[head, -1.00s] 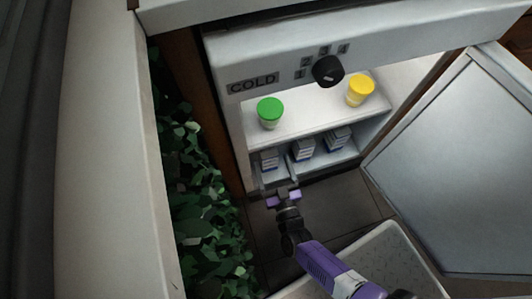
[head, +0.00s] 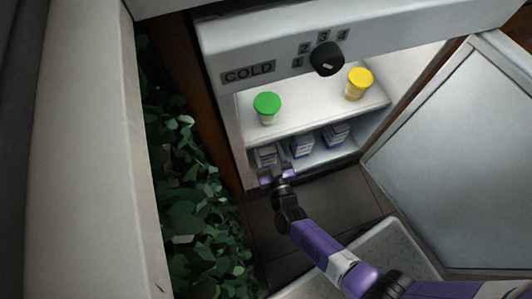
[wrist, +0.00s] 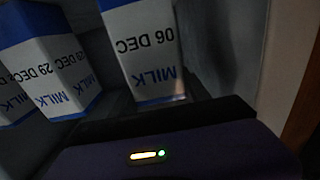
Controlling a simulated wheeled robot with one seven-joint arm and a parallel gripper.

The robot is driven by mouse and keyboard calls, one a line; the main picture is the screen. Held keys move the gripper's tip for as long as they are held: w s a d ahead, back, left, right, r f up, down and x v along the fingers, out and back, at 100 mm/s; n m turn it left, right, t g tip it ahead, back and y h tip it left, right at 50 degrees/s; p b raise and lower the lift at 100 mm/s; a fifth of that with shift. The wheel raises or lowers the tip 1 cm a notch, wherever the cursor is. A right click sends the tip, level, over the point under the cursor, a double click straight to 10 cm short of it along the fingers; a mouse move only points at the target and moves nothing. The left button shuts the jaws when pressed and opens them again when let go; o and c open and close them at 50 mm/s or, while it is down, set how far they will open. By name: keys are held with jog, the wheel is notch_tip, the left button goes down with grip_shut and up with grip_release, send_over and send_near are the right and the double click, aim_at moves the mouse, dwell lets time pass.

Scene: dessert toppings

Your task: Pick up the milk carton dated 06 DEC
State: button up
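The milk carton dated 06 DEC (wrist: 143,45) is white and blue and shows upside down, upper middle, in the wrist view. It matches the leftmost carton (head: 265,156) on the lower fridge shelf in the head view. The wrist view does not show the fingers clearly, so contact with the carton cannot be told.
A carton dated 29 DEC (wrist: 55,72) stands beside it, with another carton (wrist: 12,98) further left in the wrist view. A green-lidded jar (head: 267,107) and a yellow-lidded jar (head: 358,84) stand on the upper shelf (head: 315,108). The open fridge door (head: 455,165) is on the right.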

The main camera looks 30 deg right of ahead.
grip_shut()
jog(key=shift+r, duration=0.2)
